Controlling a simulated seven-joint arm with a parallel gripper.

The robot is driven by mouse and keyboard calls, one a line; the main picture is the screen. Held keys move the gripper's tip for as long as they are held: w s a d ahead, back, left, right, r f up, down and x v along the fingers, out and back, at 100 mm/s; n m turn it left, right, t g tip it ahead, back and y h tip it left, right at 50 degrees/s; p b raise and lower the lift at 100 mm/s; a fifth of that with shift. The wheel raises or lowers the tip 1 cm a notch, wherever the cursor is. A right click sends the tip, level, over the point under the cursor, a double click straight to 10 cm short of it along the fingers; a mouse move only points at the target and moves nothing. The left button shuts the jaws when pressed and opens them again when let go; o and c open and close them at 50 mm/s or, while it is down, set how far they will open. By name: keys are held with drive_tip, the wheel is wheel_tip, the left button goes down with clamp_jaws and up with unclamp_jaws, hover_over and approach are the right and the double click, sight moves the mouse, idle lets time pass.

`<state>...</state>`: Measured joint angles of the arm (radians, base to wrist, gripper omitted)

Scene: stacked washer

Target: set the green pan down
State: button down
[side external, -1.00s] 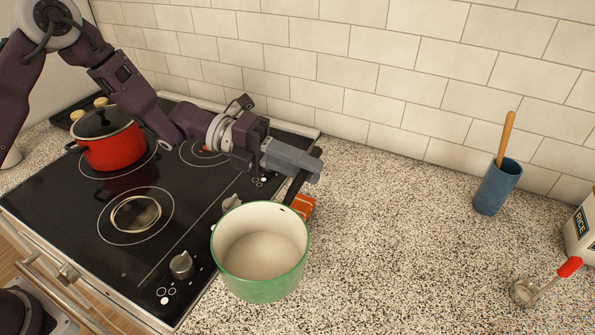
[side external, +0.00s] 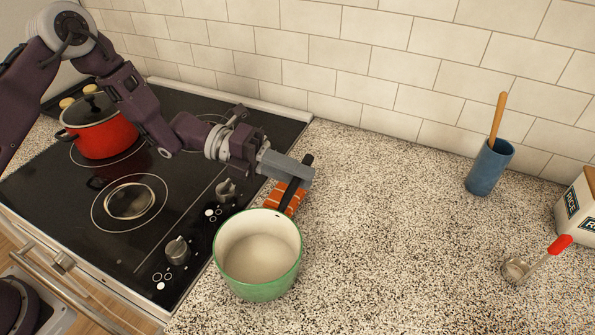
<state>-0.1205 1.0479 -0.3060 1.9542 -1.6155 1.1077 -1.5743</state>
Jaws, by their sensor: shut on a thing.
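The green pan (side external: 258,289), with a cream inside and a dark handle, is upright at the right edge of the stove, over the speckled counter (side external: 400,230). I cannot tell whether its base touches the counter. My gripper (side external: 300,177) is shut on the pan's dark handle, behind the pan. The fingers hide part of the handle.
The black cooktop (side external: 95,210) is on the left, with knobs near its right side and a red pot (side external: 105,138) at the back. An orange item (side external: 288,196) lies under the handle. A blue crock (side external: 489,168), a rice container (side external: 575,210) and a red-handled scoop (side external: 535,262) stand right; mid-counter is clear.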

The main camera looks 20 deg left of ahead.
drive_tip(key=shift+f, duration=0.3)
drive_tip(key=c, duration=1.3)
unclamp_jaws()
drive_tip(key=shift+o, duration=0.2)
drive_tip(key=v, duration=0.7)
drive_tip(key=s+a+r+m+g+y, duration=0.25)
drive_tip(key=s+r+m+y, duration=0.7)
drive_tip(key=s+m, duration=0.75)
drive_tip(key=s+a+r+m+t+y, duration=0.2)
drive_tip(key=s+a+m, duration=0.3)
drive_tip(key=m, duration=0.4)
drive_tip(key=s+a+r+m+t+y, duration=0.3)
drive_tip(key=s+a+m+t+y, duration=0.1)
drive_tip(key=m, duration=0.5)
drive_tip(key=s+a+t, duration=0.1)
drive_tip(key=s+a, duration=0.1)
drive_tip(key=a, duration=0.1)
drive_tip(key=shift+a+r, duration=0.25)
drive_tip(key=shift+r, duration=0.05)
